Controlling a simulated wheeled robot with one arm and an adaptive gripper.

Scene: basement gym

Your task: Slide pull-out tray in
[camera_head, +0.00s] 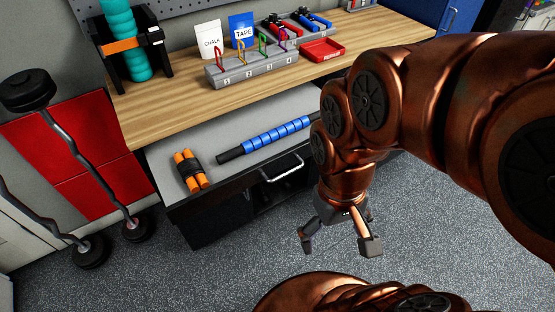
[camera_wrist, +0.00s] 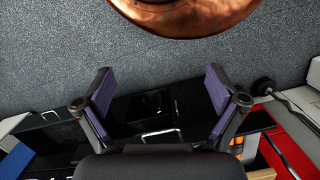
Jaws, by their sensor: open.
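The pull-out tray (camera_head: 224,180) is a grey slab with a dark front, standing out from under the wooden bench top. It carries a blue massage stick (camera_head: 268,138) with black ends and an orange roll bundle (camera_head: 190,170) with a black band. A silver bar handle (camera_head: 282,170) is on its front; it also shows in the wrist view (camera_wrist: 162,132). My gripper (camera_head: 338,246) hangs over the floor to the right of the handle in the head view, open and empty, apart from the tray. My arm hides the tray's right end.
The wooden bench top (camera_head: 165,105) holds a grey rack (camera_head: 250,72) with coloured carabiners, a red tray (camera_head: 322,50), chalk and tape packs, and a teal roller (camera_head: 123,40). Curl bars (camera_head: 75,150) lean at the left beside red cabinets (camera_head: 80,150). The speckled floor (camera_head: 170,270) in front is clear.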

